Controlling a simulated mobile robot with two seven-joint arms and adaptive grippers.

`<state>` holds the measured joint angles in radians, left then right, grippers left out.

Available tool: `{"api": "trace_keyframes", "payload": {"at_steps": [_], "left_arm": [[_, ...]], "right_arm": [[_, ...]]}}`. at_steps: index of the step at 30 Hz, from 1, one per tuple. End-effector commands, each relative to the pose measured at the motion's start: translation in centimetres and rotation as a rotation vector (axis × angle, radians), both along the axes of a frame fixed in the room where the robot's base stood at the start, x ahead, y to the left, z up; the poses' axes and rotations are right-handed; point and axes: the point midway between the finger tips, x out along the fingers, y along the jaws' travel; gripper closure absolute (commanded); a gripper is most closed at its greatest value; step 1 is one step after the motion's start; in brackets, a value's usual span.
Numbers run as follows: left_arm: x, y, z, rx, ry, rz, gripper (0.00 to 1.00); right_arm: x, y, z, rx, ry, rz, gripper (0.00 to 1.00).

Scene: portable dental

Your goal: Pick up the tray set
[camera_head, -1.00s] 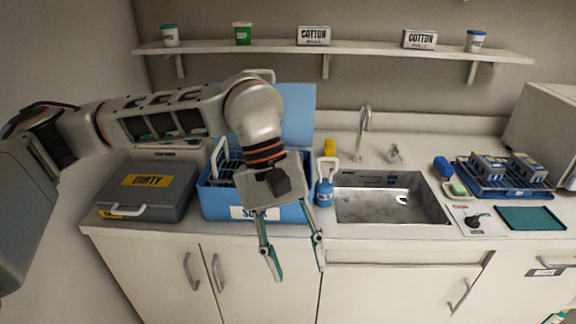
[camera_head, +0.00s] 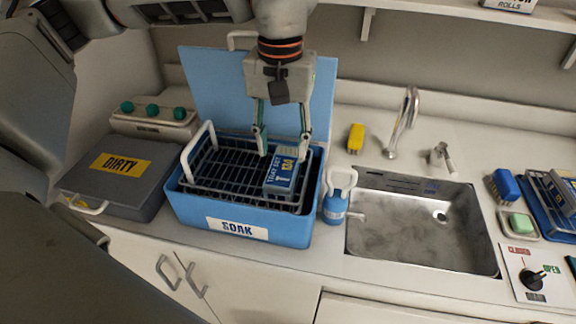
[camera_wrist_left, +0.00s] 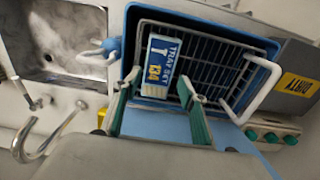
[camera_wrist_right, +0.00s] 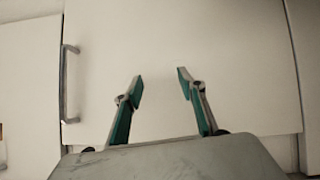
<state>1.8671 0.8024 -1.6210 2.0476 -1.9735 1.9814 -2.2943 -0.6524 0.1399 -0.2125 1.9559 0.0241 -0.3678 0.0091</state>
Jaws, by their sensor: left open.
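The tray set (camera_head: 282,178) is a small blue and grey block labelled "TRAY SET 134". It sits in the wire basket (camera_head: 215,165) inside the blue SOAK bin (camera_head: 285,230), at the basket's right side. It also shows in the left wrist view (camera_wrist_left: 158,62). My left gripper (camera_head: 283,150) is open and points down over the bin, its fingertips at the tray set's back end. In the left wrist view my left gripper (camera_wrist_left: 160,88) has its fingers spread near the label end. My right gripper (camera_wrist_right: 158,82) is open and empty in front of a white cabinet door.
The bin's blue lid (camera_head: 205,80) stands open behind. A grey DIRTY case (camera_head: 110,185) is on the left. A blue bottle (camera_head: 337,200) stands between bin and sink (camera_head: 420,235). The basket's white handle (camera_head: 196,150) stands up on the left.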

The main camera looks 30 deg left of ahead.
Motion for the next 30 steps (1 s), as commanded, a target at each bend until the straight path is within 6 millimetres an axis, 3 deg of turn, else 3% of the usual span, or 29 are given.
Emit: {"api": "trace_keyframes", "payload": {"at_steps": [13,23,27,30], "left_arm": [[0.1,-0.2,-5.5,-0.002,0.003,0.000,0.58],[0.2,-0.2,-6.2,-0.001,0.000,0.001,0.58],[0.2,-0.2,-6.2,-0.001,0.000,0.001,0.91],[0.2,-0.2,-6.2,-0.002,-0.001,0.001,0.91]], "right_arm": [[0.3,0.1,0.5,0.002,-0.010,0.001,0.60],[0.6,0.1,0.9,0.003,-0.017,0.000,0.60],[0.5,0.1,0.7,0.003,-0.014,0.001,0.60],[0.4,0.0,0.6,0.002,-0.011,0.000,0.60]]}}
